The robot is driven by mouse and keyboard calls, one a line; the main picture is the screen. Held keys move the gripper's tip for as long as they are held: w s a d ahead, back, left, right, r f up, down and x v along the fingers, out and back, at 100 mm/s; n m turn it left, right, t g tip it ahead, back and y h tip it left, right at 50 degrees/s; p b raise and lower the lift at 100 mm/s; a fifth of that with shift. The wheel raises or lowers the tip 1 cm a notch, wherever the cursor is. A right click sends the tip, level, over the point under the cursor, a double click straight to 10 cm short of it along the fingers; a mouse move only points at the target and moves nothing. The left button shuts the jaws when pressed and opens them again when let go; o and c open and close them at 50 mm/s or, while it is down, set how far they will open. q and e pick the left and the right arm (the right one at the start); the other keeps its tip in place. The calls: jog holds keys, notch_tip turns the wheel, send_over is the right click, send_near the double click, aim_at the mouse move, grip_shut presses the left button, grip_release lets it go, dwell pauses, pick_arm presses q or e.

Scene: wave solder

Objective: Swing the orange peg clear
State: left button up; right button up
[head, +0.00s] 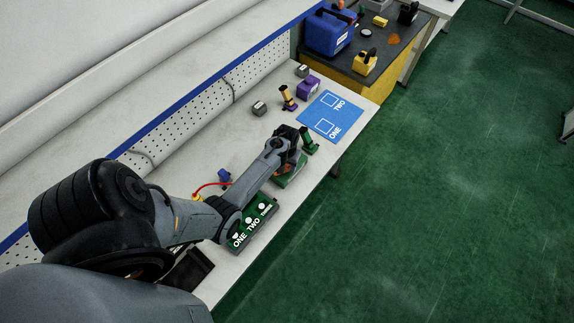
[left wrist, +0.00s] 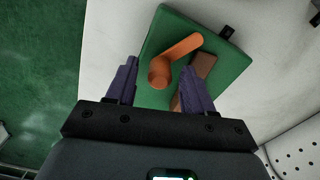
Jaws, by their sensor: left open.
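The orange peg (left wrist: 160,73) is a rounded post joined to a flat orange arm (left wrist: 184,46) on a green block (left wrist: 226,62) in the left wrist view. The arm points up and right across the block. A brown piece (left wrist: 205,66) lies beside it, partly hidden by a finger. My left gripper (left wrist: 158,68) is open, its purple fingers on either side of the post with gaps visible; contact cannot be made out. In the head view my left gripper (head: 288,139) is over the green block (head: 291,178), hiding much of it. My right gripper is not in view.
A green board marked ONE, TWO, THREE (head: 251,222) lies under my forearm. A blue mat (head: 333,115) marked ONE and TWO is beyond the gripper. A green upright object (head: 309,141) stands close to the gripper. A purple box (head: 307,89) and grey blocks are farther back.

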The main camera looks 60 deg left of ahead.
pick_arm(q)
jog(key=shift+f, duration=0.15)
grip_shut()
jog(key=shift+r+p, duration=0.2)
jog(key=shift+p, duration=0.15)
jog(key=n+p, duration=0.2)
jog(key=n, duration=0.1)
jog(key=shift+a+r, duration=0.1)
jog(key=shift+a, duration=0.1)
jog(key=shift+a+f+n, duration=0.15)
jog(key=shift+f+n, duration=0.1)
jog(key=shift+n, duration=0.45)
grip_release()
jog(key=shift+r, duration=0.1)
